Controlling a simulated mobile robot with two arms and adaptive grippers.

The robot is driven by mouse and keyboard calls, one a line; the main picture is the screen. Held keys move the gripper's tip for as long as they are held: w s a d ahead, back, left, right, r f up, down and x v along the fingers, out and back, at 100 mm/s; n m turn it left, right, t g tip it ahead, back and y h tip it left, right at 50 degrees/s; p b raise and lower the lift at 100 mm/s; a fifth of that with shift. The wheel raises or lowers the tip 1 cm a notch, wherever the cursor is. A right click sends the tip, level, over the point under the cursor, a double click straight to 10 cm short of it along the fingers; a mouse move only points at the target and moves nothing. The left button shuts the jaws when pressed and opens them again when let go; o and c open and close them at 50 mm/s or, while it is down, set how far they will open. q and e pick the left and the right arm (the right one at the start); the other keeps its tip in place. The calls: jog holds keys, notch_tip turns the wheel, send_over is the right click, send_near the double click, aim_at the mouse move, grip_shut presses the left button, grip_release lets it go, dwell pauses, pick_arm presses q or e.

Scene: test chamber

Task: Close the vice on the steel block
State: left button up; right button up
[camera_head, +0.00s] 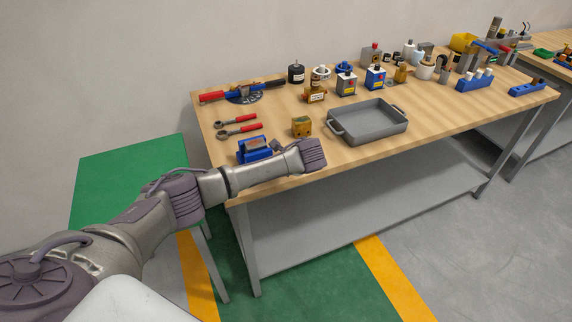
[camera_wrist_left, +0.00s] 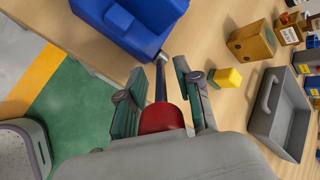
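The blue vice (camera_head: 252,151) stands at the table's near left corner. A greyish piece shows at its top in the head view; whether this is the steel block between the jaws I cannot tell. In the left wrist view the vice (camera_wrist_left: 135,22) is at the top, with its jaws out of sight. A steel rod (camera_wrist_left: 160,82) with a red end (camera_wrist_left: 161,118) lies between the fingers of my left gripper (camera_wrist_left: 163,84). The fingers are apart, with gaps beside the rod. In the head view my left arm hides the fingertips. My right gripper is not in view.
A small yellow piece (camera_wrist_left: 226,78) is close to the right finger. A brass-coloured block (camera_head: 301,127) and a grey tray (camera_head: 368,122) are beyond. Red-handled wrenches (camera_head: 238,127) lie behind the vice. Bottles and tools line the back of the wooden table (camera_head: 412,138).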

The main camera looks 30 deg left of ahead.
pick_arm(q)
jog(key=v, duration=1.2)
dwell(0.3)
